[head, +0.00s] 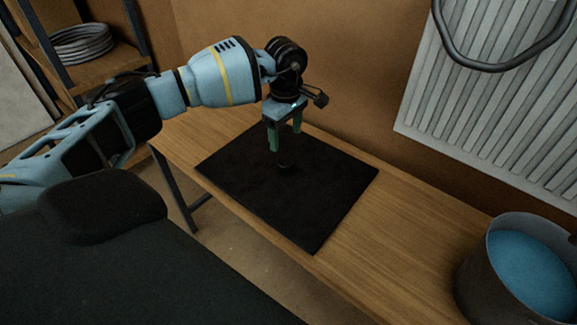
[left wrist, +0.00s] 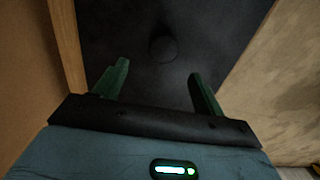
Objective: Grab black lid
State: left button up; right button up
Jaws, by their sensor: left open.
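The black lid (head: 305,200) looks like a flat dark rectangular panel lying on the wooden bench. A small round black knob (head: 285,167) stands up near its middle, and the knob also shows in the left wrist view (left wrist: 163,47). My left gripper (head: 285,145) points down over the knob, with its green fingers open and empty. In the left wrist view the fingers (left wrist: 158,82) are spread wide, and the knob lies beyond their tips, roughly centred between them. I cannot tell the exact height of the fingertips above the panel. My right gripper is not in view.
The wooden bench (head: 395,235) runs along a brown wall. A dark bucket (head: 470,275) with blue contents stands at its right end. A ribbed radiator (head: 500,100) with a dark hose is on the wall. A shelf (head: 105,70) with coiled cable is at the upper left.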

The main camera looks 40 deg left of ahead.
aim_at(286, 160)
pick_arm(q)
jog(key=shift+f, duration=1.3)
jog(key=shift+d+f, duration=0.1)
jog(key=f, duration=0.4)
jog(key=shift+s+d+f+p, duration=0.1)
jog(key=shift+s+f+p, duration=0.05)
jog(key=shift+s+p, duration=0.2)
jog(key=shift+f, duration=0.35)
jog(key=c, duration=1.4)
grip_shut()
jog(key=shift+w+r, duration=0.1)
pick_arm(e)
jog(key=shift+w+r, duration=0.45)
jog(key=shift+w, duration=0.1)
